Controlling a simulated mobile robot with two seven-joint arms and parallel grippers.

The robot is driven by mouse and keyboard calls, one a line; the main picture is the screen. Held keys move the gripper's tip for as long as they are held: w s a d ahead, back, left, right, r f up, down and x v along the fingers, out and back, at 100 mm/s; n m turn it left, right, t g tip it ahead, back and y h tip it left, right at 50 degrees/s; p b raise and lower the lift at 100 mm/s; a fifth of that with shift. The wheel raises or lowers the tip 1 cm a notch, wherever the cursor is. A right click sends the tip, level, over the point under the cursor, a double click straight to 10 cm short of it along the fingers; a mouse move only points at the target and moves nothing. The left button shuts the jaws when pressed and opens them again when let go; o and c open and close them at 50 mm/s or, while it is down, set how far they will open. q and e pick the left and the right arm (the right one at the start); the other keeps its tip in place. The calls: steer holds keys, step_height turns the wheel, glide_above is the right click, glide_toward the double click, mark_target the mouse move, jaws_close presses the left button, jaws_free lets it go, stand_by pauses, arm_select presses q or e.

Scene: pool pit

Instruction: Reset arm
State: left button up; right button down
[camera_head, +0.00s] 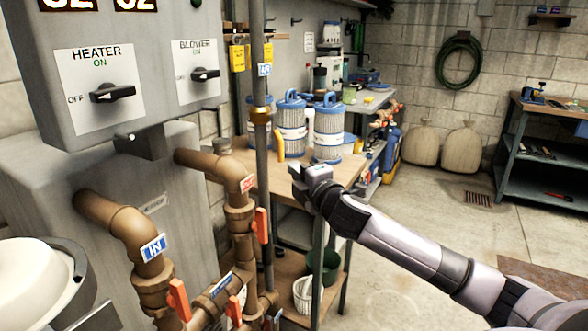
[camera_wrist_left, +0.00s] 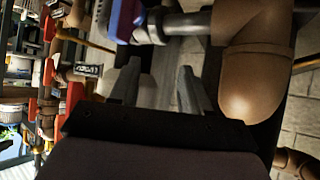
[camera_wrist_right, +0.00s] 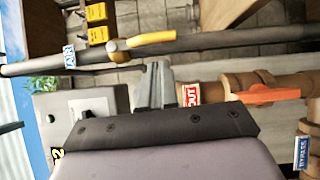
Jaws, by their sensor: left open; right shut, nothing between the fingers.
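My right arm comes in from the lower right in the head view. Its gripper (camera_head: 299,178) is in front of the wooden workbench (camera_head: 262,172), to the right of the vertical pipes. In the right wrist view, the fingers of the right gripper (camera_wrist_right: 160,82) are together with nothing between them, in front of pipes with an OUT label (camera_wrist_right: 191,93). My left gripper does not show clearly in the head view. In the left wrist view, the left gripper (camera_wrist_left: 157,85) has its fingers apart and empty, near a large brown pipe elbow (camera_wrist_left: 252,75).
A heater panel (camera_head: 100,90) with two knobs stands at the left. Brown pipes (camera_head: 240,195) with orange valve handles (camera_head: 261,226) stand close by. Filter cartridges (camera_head: 292,125) are on the workbench. Open floor (camera_head: 450,195) lies to the right, before a dark shelf table (camera_head: 540,155).

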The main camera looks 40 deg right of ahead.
stand_by(0.5)
steer(key=s+a+f+m+g+y+p, duration=0.25)
steer(key=s+a+f, duration=0.25)
steer(key=f, duration=0.3)
steer(key=s+a+f+m+g+y+p, duration=0.1)
steer(key=s+a+f+m, duration=0.2)
steer(key=s+a+f, duration=0.4)
steer(key=s+a+f+m+g+y+p, duration=0.1)
steer(key=s+a+f+m+g+y, duration=0.2)
steer(key=f, duration=0.7)
steer(key=s+a+f+m+p, duration=0.1)
steer(key=s+a+f+m, duration=0.1)
steer(key=s, duration=0.4)
steer(key=s+a+f+m+g, duration=0.1)
steer(key=s+a+f+m, duration=0.1)
steer(key=s+a, duration=0.3)
steer(key=shift+s+f+m+h+p, duration=0.25)
steer(key=shift+s+m+h+p, duration=0.1)
steer(key=shift+s+m, duration=0.25)
